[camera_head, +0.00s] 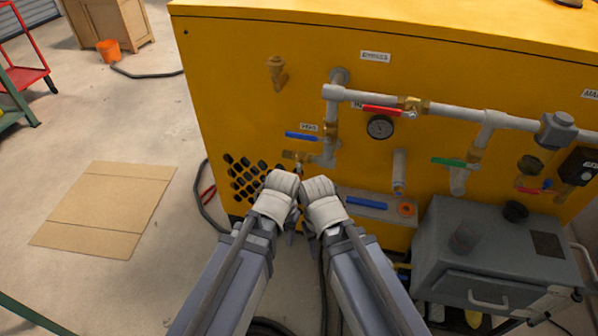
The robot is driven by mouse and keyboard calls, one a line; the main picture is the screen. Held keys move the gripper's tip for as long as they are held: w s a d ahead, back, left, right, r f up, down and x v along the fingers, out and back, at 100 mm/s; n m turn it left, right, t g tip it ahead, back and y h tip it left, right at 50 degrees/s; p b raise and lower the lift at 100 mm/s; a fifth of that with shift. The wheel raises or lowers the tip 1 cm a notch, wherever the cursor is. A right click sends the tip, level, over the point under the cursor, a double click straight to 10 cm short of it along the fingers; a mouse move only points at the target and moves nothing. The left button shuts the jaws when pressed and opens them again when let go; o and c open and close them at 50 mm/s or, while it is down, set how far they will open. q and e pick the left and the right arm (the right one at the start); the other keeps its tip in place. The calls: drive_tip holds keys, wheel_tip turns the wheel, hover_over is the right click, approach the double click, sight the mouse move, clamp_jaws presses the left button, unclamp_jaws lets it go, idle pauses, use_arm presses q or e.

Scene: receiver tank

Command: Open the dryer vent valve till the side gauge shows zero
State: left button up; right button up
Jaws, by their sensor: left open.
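The yellow dryer cabinet (290,60) carries grey pipes with several valves. A blue-handled valve (301,136) sits under a small label too small to read surely, and brass fittings (297,156) show just below it. A round dark-faced gauge (380,126) is right of it on the panel; its reading is too small to tell. My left gripper (296,172) is open, just below the brass fittings; its fingers are mostly hidden by the wrist. My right gripper (318,188) is close beside it, its fingers hidden behind its pale wrist.
A red handle (382,111), a green handle (449,161) and a lower blue handle (366,202) are on nearby pipework. A grey box unit (490,240) stands at the front right. Cardboard (105,208) lies on the floor at left. Black hoses run near the cabinet's base.

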sight(299, 178)
use_arm(q)
drive_tip(key=w+d+r+t+h+p, duration=0.2)
drive_tip(key=w+d+r+t+p, duration=0.2)
drive_tip(key=w+r+p, duration=0.7)
use_arm(e)
wheel_tip(299, 178, up, 11)
drive_tip(key=b, duration=0.2)
use_arm(q)
drive_tip(key=shift+n+g, duration=0.3)
drive_tip(key=shift+n, duration=0.1)
drive_tip(key=w+f+b, duration=0.1)
drive_tip(key=f+b, duration=0.1)
drive_tip(key=w+f+b, duration=0.1)
drive_tip(key=w+b, duration=0.1)
drive_tip(key=b, duration=0.1)
drive_tip(key=w+d+f+b, duration=0.1)
drive_tip(key=f+b, duration=0.1)
drive_tip(key=shift+w+f, duration=0.35)
drive_tip(key=shift+w, duration=0.05)
use_arm(e)
wheel_tip(299, 178, down, 7)
drive_tip(key=shift+f, duration=0.1)
use_arm(q)
clamp_jaws()
